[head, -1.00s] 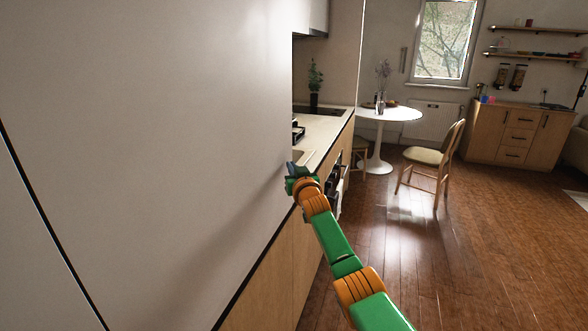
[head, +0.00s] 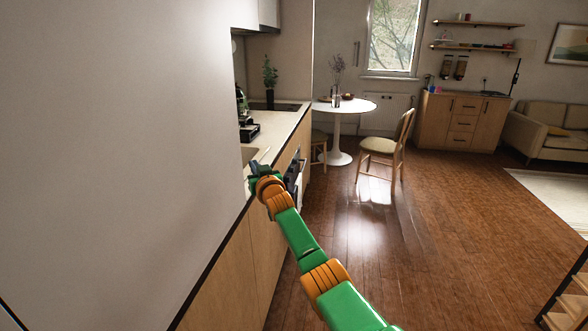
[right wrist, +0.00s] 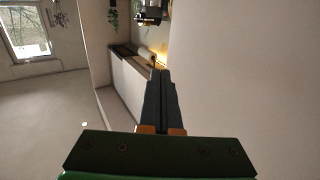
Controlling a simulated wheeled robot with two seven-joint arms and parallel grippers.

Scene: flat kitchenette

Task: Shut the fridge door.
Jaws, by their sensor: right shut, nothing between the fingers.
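A large plain pale grey panel (head: 110,130), which appears to be the fridge front, fills the left of the head view. I cannot tell for sure whether it stands ajar or flush. It also fills the right side of the right wrist view (right wrist: 250,80). My right gripper (head: 256,166) is near the panel's far edge, in front of the counter in the picture. In the right wrist view its dark fingers (right wrist: 160,75) are together and empty, beside the panel; contact is unclear. My left gripper is out of view.
A counter (head: 286,124) with wooden fronts runs beyond the panel. A round white table (head: 345,105) and a chair (head: 385,150) stand further back. A wooden sideboard (head: 462,120) and a sofa (head: 545,130) are at the far right. The brown floor between is clear.

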